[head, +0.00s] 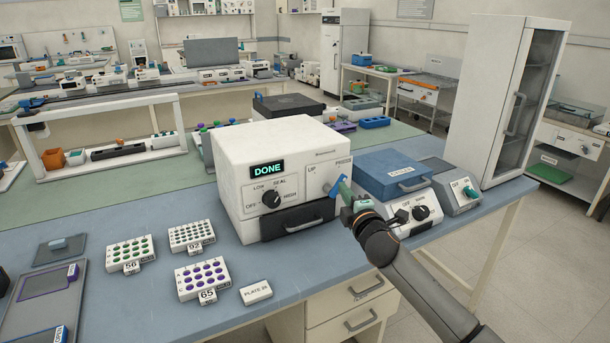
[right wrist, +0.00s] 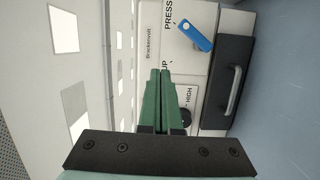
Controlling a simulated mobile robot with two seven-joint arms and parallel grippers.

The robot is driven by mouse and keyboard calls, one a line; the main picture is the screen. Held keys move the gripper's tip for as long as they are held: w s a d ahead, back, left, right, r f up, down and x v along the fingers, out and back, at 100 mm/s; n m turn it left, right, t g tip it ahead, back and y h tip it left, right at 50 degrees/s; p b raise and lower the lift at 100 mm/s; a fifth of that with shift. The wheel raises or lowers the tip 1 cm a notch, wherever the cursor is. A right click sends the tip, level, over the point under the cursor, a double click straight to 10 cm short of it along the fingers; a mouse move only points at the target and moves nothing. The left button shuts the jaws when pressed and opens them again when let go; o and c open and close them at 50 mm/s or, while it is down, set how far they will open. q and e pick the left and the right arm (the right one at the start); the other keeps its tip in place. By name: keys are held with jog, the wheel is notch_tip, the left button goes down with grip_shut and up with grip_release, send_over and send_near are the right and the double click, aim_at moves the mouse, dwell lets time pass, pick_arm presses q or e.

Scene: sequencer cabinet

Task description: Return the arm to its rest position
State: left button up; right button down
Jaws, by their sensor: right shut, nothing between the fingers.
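My right gripper (head: 343,188) is at the right front of a white sealer box (head: 265,165), near its blue lever (head: 333,188). In the right wrist view, its green fingers (right wrist: 159,75) are shut and empty, pointing at the box's front panel. There the blue lever (right wrist: 195,33) stands apart from the fingertips, by the word PRESS. The box's display reads DONE, and a black knob (head: 271,198) sits below it. The black drawer (head: 303,219) at the bottom front looks closed. My right arm comes in from the lower right. My left gripper is not in view.
A blue-lidded device (head: 393,172) and a grey switch box (head: 452,184) stand close on the right. Racks of vials (head: 202,279) and a small PLATE 28 block (head: 256,292) lie at front left. A tall glass-door cabinet (head: 490,100) stands behind right. The blue front tabletop has free room.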

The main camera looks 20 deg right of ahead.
jog(key=s+a+f+m+g+y, duration=0.1)
jog(key=s+a+f+m, duration=0.1)
jog(key=s+a+f, duration=0.35)
jog(key=s+a+f+m+g+y, duration=0.1)
jog(key=s+a+f+g, duration=0.15)
jog(key=f, duration=0.55)
jog(key=s+a+f+m+g+y, duration=0.1)
jog(key=s+a+f+m, duration=0.15)
jog(key=s+f, duration=0.35)
jog(key=s+a+f+m+g+y, duration=0.1)
jog(key=s+a+f+m, duration=0.1)
jog(key=s, duration=0.5)
jog(key=s+a+f+m+g, duration=0.1)
jog(key=s+a+f+m, duration=0.2)
jog(key=s+f, duration=0.4)
jog(key=s+a+f+m+g+y, duration=0.1)
jog(key=s+a+f+m+g, duration=0.1)
jog(key=s, duration=0.7)
notch_tip(320, 180, down, 3)
jog(key=shift+a+r+m+y, duration=0.1)
jog(key=shift+a+m+y, duration=0.2)
jog(key=shift+a+m, duration=0.65)
jog(key=shift+a+n, duration=0.15)
jog(key=shift+n, duration=0.15)
